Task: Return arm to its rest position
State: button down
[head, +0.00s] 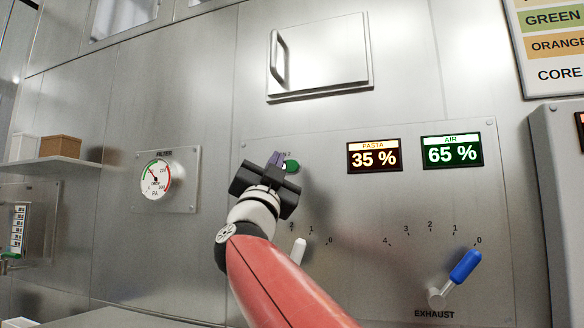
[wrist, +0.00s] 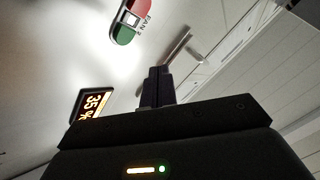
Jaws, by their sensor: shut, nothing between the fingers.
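My gripper (head: 276,160) is raised in front of the metal wall panel in the head view, with its fingers shut and empty. Its fingertips are close to a green button (head: 292,166), overlapping it in the picture; I cannot tell whether they touch. In the wrist view the shut fingers (wrist: 157,86) point up, and a red and green switch marked FAN (wrist: 127,22) is at the upper left, apart from them. My red arm reaches up from the bottom of the head view and hides part of the panel.
A PASTA display (head: 374,155) reads 35 % and an AIR display (head: 452,150) reads 65 %. A blue-handled exhaust lever (head: 464,267) and a white-handled lever (head: 298,250) stick out below. A gauge (head: 156,180) and a shelf with a box (head: 60,147) are at left.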

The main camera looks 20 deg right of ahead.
dwell(0.5)
jog(key=s+a+f+n+g+y, duration=0.15)
jog(key=f+n+y, duration=0.35)
jog(key=f, duration=0.5)
jog(key=s+a+f+n+g+y, duration=0.1)
jog(key=s+f+n+g+y, duration=0.25)
jog(key=f+y, duration=0.4)
jog(key=s+a+f+n+g+y, duration=0.15)
jog(key=f+n+y, duration=0.35)
jog(key=f, duration=0.6)
jog(key=s+d+f+g+h, duration=0.2)
jog(key=s+f+g, duration=0.3)
jog(key=s+f, duration=0.5)
jog(key=s+d+f+g+h, duration=0.2)
jog(key=s+f+g, duration=0.4)
jog(key=f, duration=1.2)
jog(key=s+d, duration=0.1)
jog(key=s, duration=0.3)
jog(key=shift+s+d+f, duration=0.15)
jog(key=shift+s+f, duration=0.2)
jog(key=shift+s, duration=0.05)
